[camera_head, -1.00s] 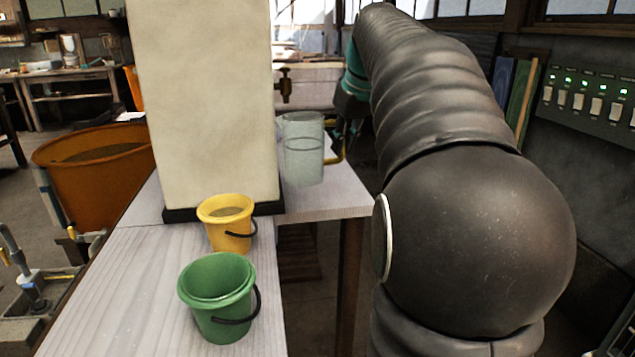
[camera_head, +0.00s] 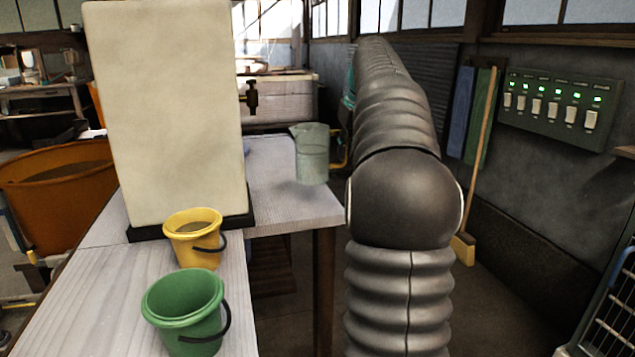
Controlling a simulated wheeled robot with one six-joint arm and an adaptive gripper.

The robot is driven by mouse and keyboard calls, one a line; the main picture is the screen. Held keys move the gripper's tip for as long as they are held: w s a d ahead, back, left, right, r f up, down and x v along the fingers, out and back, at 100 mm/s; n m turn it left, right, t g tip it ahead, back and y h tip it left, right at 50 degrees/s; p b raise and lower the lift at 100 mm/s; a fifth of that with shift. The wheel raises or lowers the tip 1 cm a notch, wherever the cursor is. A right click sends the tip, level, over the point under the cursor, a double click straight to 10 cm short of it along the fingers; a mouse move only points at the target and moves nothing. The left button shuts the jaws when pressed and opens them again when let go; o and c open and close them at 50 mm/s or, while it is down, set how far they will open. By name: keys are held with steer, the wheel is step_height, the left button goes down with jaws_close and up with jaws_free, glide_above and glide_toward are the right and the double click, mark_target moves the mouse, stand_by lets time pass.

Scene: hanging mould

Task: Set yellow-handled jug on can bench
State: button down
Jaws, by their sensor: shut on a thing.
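The yellow-handled jug (camera_head: 312,155) is a pale, translucent grey-green jug, upright, with its yellow handle on the right. It shows in front of the right end of the pale wooden bench; I cannot tell if it touches the top. My gripper (camera_head: 344,138) is mostly hidden behind my dark ribbed arm, with a bit of teal showing. It is shut on the jug at its handle side. No bench with cans can be made out, so I cannot tell which one is the can bench.
An orange tub (camera_head: 55,195) is at left. A switch panel (camera_head: 550,103) and broom (camera_head: 463,248) are at right.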

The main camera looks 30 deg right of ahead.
mark_target(323, 153)
steer(key=shift+w+a+f+b, duration=0.2)
steer(key=shift+w+a+f, duration=0.4)
steer(key=shift+w+f, duration=0.5)
steer(key=shift+w+a+f+b, duration=0.15)
steer(key=shift+w+a+f, duration=0.5)
steer(key=shift+f, duration=0.9)
steer(key=shift+w+a+f+b, duration=0.2)
steer(key=shift+w+a+f, duration=0.3)
steer(key=shift+w+f, duration=0.65)
steer(key=shift+s+f, duration=0.2)
steer(key=shift+f, duration=0.05)
steer(key=c, duration=1.2)
jaws_free()
steer(key=p+v, duration=0.1)
steer(key=v, duration=1.1)
steer(key=shift+p, duration=0.35)
steer(key=shift+r, duration=0.15)
